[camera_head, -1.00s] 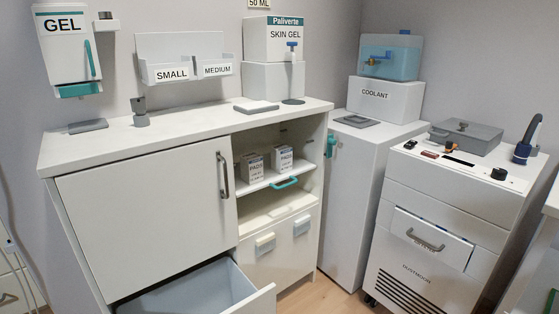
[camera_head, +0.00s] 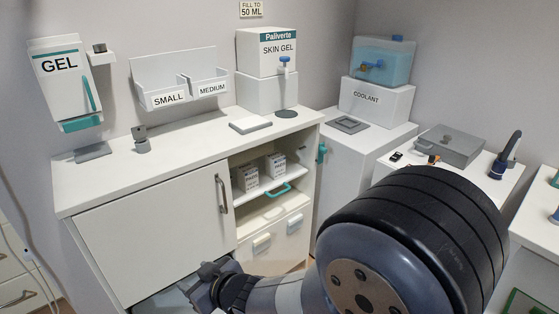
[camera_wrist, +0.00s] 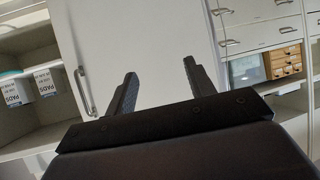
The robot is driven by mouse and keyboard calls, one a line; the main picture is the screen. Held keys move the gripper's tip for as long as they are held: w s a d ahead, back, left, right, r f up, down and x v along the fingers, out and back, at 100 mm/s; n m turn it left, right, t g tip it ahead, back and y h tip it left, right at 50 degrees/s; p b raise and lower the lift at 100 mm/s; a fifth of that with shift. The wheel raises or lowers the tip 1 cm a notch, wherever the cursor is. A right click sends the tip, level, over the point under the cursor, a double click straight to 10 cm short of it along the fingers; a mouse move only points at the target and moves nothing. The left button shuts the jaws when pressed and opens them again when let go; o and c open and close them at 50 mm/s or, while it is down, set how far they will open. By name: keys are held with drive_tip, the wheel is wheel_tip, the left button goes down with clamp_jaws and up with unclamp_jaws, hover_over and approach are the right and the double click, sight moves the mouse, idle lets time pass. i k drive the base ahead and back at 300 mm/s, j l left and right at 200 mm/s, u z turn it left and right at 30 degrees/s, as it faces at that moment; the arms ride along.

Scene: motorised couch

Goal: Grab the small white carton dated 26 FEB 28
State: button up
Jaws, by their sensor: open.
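Two small white cartons stand side by side on the open shelf of the cabinet, a left one (camera_head: 247,179) and a right one (camera_head: 275,165). Both bear small dark print, and I cannot read a date on either. In the wrist view they show upside down at the left edge, as one carton (camera_wrist: 14,93) and another (camera_wrist: 45,82) marked PADS. My gripper (camera_wrist: 160,70) is open and empty, with the white cabinet door (camera_wrist: 145,40) beyond its fingers. In the head view my gripper (camera_head: 203,283) is low in front of the cabinet, left of and below the cartons.
The closed cabinet door (camera_head: 155,230) has a grey handle (camera_head: 222,193) beside the shelf opening. My arm covers the lower right.

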sight(275, 162)
drive_tip(key=i+l+z, duration=0.25)
drive_tip(key=i, duration=0.45)
drive_tip(key=i+z, duration=0.3)
drive_tip(key=i, duration=0.35)
